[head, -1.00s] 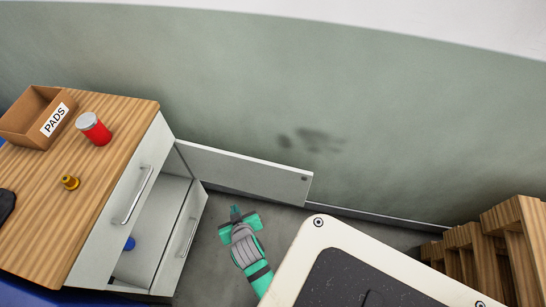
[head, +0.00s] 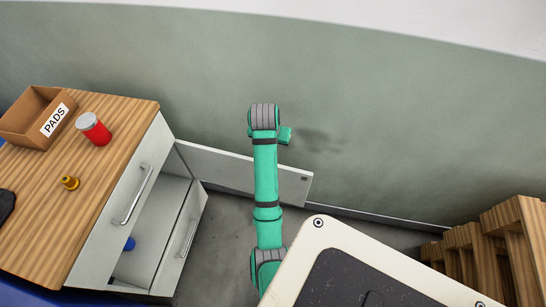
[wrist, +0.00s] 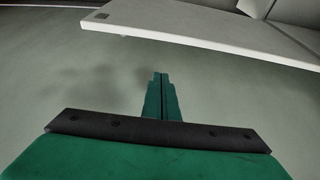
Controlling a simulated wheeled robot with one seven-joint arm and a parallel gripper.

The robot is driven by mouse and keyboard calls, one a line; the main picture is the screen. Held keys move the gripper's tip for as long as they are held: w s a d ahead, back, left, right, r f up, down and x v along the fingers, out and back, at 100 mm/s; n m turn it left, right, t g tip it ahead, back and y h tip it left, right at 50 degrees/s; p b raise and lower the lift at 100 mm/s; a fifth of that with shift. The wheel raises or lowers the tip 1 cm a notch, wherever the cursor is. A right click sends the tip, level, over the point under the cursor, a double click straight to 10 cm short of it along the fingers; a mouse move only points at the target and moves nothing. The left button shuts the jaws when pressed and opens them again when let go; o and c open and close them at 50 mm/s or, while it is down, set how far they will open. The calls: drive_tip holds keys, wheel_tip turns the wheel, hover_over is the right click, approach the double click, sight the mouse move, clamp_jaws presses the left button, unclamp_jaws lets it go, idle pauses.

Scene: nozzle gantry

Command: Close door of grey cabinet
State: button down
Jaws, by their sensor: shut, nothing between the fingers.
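The grey cabinet (head: 95,245) has a wood-grain top and stands at the left in the head view. Its door (head: 225,168) stands open, swung out toward the wall, with a small dark square near its free end. In the wrist view the door (wrist: 200,35) crosses the top as a pale slab, with that square at its left end. My gripper (wrist: 160,78) is shut and empty, with a visible gap to the door in that picture. In the head view my arm crosses in front of the door and hides part of it; the fingertips are not clear there.
A lower front panel with a handle (head: 188,238) stands out from the cabinet; a blue object (head: 129,243) is inside. On top are a box marked PADS (head: 25,120), a red jar (head: 96,131) and a brass piece (head: 69,182). Wooden slats (head: 515,240) stand right. The wall (head: 400,120) is close behind.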

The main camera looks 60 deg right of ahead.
wheel_tip(320, 180, down, 9)
drive_tip(key=shift+s+a, duration=0.15)
drive_tip(key=shift+a, duration=0.1)
idle(0.8)
drive_tip(key=shift+a, duration=0.1)
